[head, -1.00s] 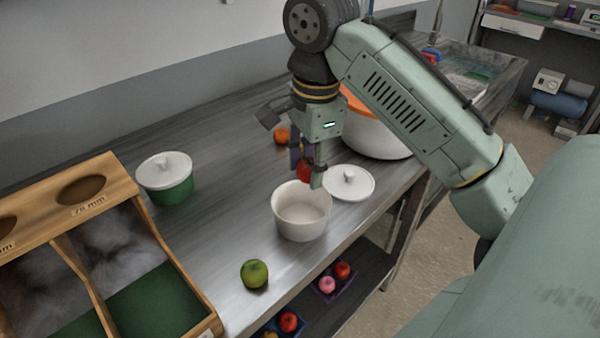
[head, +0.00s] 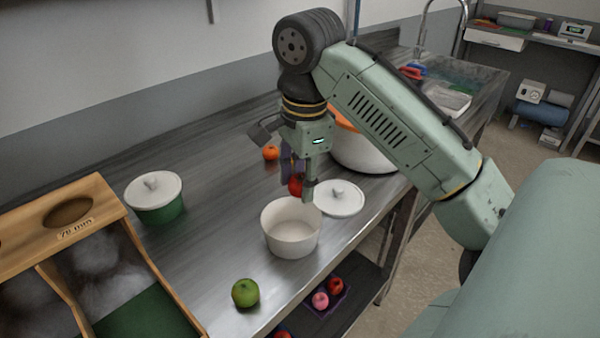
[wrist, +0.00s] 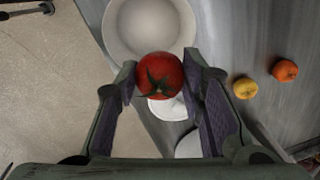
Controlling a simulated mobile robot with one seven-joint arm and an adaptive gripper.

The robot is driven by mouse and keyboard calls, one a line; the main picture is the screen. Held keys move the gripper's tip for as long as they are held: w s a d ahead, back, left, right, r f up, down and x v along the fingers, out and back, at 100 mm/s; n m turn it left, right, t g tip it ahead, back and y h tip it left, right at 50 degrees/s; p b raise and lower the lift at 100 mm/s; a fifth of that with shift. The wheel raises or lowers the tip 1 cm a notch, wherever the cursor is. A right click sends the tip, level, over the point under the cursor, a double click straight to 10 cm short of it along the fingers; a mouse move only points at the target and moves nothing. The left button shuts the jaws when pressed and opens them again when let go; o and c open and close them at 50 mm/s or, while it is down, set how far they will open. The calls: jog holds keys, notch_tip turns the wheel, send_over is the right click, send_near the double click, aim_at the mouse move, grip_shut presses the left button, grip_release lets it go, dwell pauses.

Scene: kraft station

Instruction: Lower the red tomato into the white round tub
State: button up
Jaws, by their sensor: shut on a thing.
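The red tomato (head: 296,186) is held between the fingers of my gripper (head: 300,190), which is shut on it. In the wrist view the tomato (wrist: 160,76), with its green stem star, sits between the two fingertips. The white round tub (head: 291,243) stands open on the steel counter, and its inside looks empty. In the head view the tomato is above the tub's far rim. In the wrist view the tub (wrist: 112,28) lies ahead of the tomato, which overlaps its near rim. A white lid (head: 340,200) lies on the counter beside the tub.
A green tub with a white lid (head: 154,199) stands left. A green fruit (head: 245,293) lies near the counter's front edge. An orange fruit (head: 271,153) and a large white bowl (head: 362,152) are behind. A wooden sorting box (head: 75,215) fills the left.

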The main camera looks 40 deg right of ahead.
jog(key=shift+f, duration=0.15)
jog(key=shift+f+b, duration=1.4)
jog(key=shift+f, duration=1.2)
jog(key=o, duration=1.1)
jog(key=shift+o, duration=0.2)
jog(key=r, duration=0.8)
jog(key=s+r, duration=0.1)
jog(key=r, duration=0.3)
jog(key=shift+s+a, duration=0.1)
jog(key=shift+a, duration=0.05)
